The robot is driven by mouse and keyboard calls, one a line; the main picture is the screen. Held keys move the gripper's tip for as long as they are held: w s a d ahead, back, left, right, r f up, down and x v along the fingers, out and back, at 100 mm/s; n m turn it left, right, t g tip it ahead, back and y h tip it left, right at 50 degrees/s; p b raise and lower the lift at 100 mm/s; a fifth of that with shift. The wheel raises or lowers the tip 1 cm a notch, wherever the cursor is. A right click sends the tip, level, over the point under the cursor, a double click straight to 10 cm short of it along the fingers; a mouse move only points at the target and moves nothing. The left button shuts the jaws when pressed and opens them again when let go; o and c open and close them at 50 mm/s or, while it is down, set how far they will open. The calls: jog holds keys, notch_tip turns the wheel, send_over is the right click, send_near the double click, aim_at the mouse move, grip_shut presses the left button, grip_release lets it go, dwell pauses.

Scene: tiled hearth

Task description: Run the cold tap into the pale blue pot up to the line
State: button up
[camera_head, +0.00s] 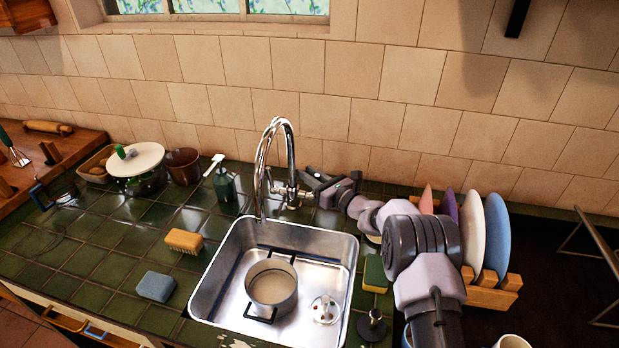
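A pale greyish pot (273,301) with dark handles stands upright in the steel sink (213,293). Its inside looks beige; I cannot make out a line or a water level. The chrome tap (289,140) arches behind the sink, and its spout end is above the back left of the basin, behind the pot. No clear stream shows below it. My gripper (309,184) is at the right side of the tap's base, close to the lever there. Whether its fingers touch or grip the lever is too small to tell.
A plate rack (490,295) stands right of the sink near my arm. A green-yellow sponge (375,274) and a dark stopper (371,325) lie beside the basin. A brush (184,241), blue sponge (156,286) and soap bottle (224,184) are left. A small glass item (324,310) sits in the sink.

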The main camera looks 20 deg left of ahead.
grip_shut()
jog(key=shift+f, duration=0.1)
dwell(1.3)
